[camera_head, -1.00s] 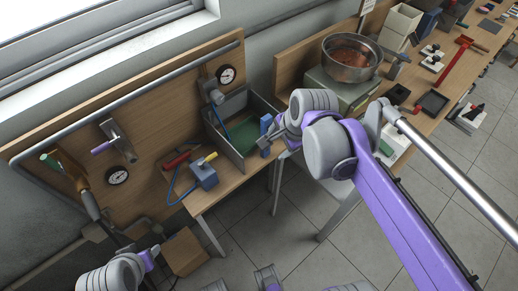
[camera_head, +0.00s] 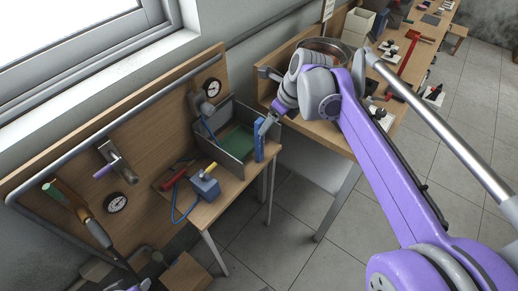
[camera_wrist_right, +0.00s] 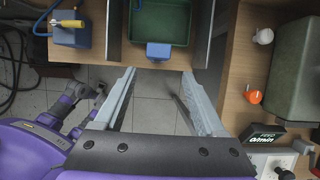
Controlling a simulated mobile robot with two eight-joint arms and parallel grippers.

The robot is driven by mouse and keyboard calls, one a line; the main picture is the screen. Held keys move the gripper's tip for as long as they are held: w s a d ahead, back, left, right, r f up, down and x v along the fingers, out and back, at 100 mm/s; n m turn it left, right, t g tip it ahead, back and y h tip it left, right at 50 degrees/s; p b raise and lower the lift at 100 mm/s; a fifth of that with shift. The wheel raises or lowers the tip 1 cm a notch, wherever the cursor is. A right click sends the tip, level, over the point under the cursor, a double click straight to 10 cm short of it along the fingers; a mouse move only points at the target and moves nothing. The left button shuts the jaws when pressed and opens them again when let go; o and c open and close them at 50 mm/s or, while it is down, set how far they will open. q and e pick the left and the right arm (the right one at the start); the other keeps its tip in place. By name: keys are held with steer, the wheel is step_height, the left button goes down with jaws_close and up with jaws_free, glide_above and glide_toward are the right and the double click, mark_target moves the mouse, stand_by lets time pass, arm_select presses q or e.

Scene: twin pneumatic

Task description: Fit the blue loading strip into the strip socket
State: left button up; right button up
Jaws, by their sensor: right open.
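The blue loading strip (camera_head: 259,141) stands upright at the front right edge of a grey tray with a green floor (camera_head: 239,138). It also shows end-on as a blue block (camera_wrist_right: 158,51) in the right wrist view. My right gripper (camera_head: 267,123) is right beside the strip in the head view. In the right wrist view the gripper (camera_wrist_right: 158,74) is open and empty, its fingers apart, with the strip just beyond and between the tips. My left gripper (camera_head: 141,286) is barely in view at the bottom left. I cannot make out the strip socket for certain.
A blue box with a yellow knob (camera_head: 205,184) and a red-handled tool (camera_head: 174,178) lie left of the tray. A wooden panel (camera_head: 150,135) carries gauges and a pipe. A gap with floor separates this bench from the right bench (camera_head: 325,135).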

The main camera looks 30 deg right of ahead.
mark_target(260, 138)
steer(key=x, duration=1)
steer(key=shift+a+f+b, duration=0.1)
steer(key=shift+a+b, duration=0.1)
steer(key=shift+b, duration=0.2)
steer(key=shift+s, duration=0.1)
jaws_close()
